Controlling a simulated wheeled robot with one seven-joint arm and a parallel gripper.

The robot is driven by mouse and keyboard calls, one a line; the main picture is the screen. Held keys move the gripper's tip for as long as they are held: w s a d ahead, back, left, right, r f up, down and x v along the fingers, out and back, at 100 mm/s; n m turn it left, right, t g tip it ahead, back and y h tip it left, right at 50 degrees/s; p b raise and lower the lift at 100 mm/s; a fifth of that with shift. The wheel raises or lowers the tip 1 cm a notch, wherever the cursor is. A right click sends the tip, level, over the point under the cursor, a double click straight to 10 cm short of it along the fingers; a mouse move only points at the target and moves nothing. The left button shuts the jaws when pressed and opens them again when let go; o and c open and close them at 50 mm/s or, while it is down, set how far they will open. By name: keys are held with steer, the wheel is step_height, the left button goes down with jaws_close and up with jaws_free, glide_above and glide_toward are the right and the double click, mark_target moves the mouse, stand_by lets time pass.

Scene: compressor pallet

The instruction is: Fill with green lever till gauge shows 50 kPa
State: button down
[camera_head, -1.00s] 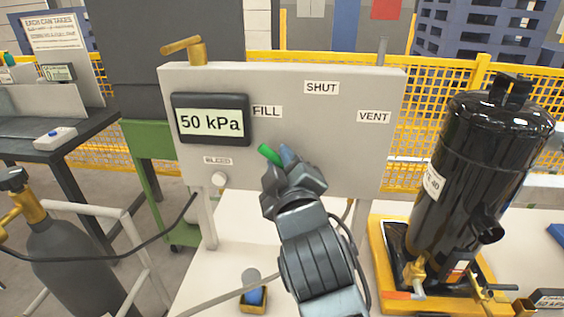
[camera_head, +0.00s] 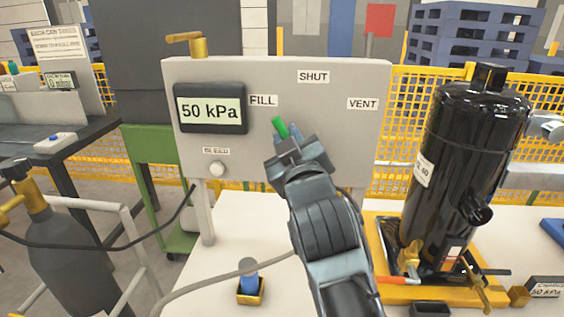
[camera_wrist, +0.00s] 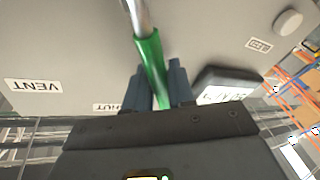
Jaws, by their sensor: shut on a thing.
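The green lever (camera_head: 280,127) shows just past my gripper (camera_head: 290,146), on the grey panel (camera_head: 350,140). It points up and left, between the FILL label (camera_head: 263,101) and the SHUT label (camera_head: 313,77). In the wrist view the green lever (camera_wrist: 149,55) runs between the two blue-grey fingers of my gripper (camera_wrist: 157,85), which is shut on it. The lever's metal shaft runs out of the picture at the top. In the head view my gripper hides its pivot. The gauge (camera_head: 210,108) reads 50 kPa.
The VENT label (camera_head: 363,104) is on the panel's right. A bleed knob (camera_head: 217,169) sits below the gauge. A black tank (camera_head: 460,165) stands on a yellow pallet (camera_head: 375,245) at right. A grey gas cylinder (camera_head: 70,255) stands at left. A small blue-topped item (camera_head: 249,280) sits on the white table.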

steer(key=shift+d+r+m+t+h+b, duration=0.15)
steer(key=shift+d+m+t+h+b, duration=0.15)
steer(key=shift+d+m+b, duration=0.6)
steer(key=shift+d+r+m+t+h+b, duration=0.15)
steer(key=shift+d+m+t+b, duration=0.2)
steer(key=shift+m+b, duration=0.95)
steer(key=shift+d+r+m+t+h+b, duration=0.15)
steer(key=shift+d+m+t+h+b, duration=0.1)
steer(key=shift+d+m+b, duration=0.65)
steer(key=shift+a+m, duration=0.2)
steer(key=shift+m, duration=0.2)
steer(key=c, duration=1.1)
jaws_free()
steer(key=shift+o, duration=0.2)
steer(key=shift+s, duration=0.2)
steer(key=v, duration=0.7)
steer(key=shift+s+b, duration=0.3)
steer(key=shift+b, duration=0.1)
steer(key=shift+f, duration=0.1)
